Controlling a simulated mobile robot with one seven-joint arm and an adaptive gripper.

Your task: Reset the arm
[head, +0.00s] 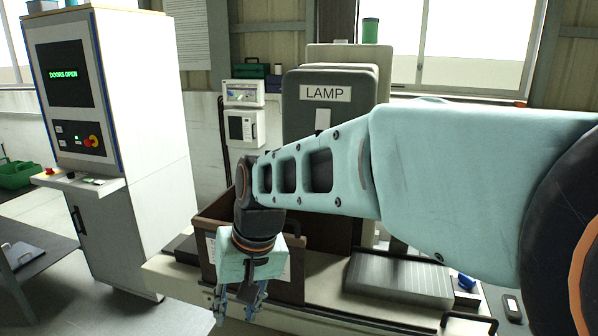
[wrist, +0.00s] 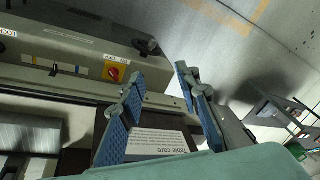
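My gripper (head: 236,308) hangs at the end of my pale blue arm, pointing down, at the front of a brown box in the head view. In the wrist view my gripper (wrist: 160,78) shows two blue fingers spread apart, with nothing between them. Part of the gripper is cut from sight by its own housing in the head view.
The brown open box (head: 212,243) with a paper label stands on the machine's pale bed, beside a ribbed grey block (head: 400,277). A grey "LAMP" housing (head: 325,112) rises behind my arm. A white control cabinet (head: 135,120) stands left. The wrist view shows a red knob (wrist: 113,73) and open floor (wrist: 235,50).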

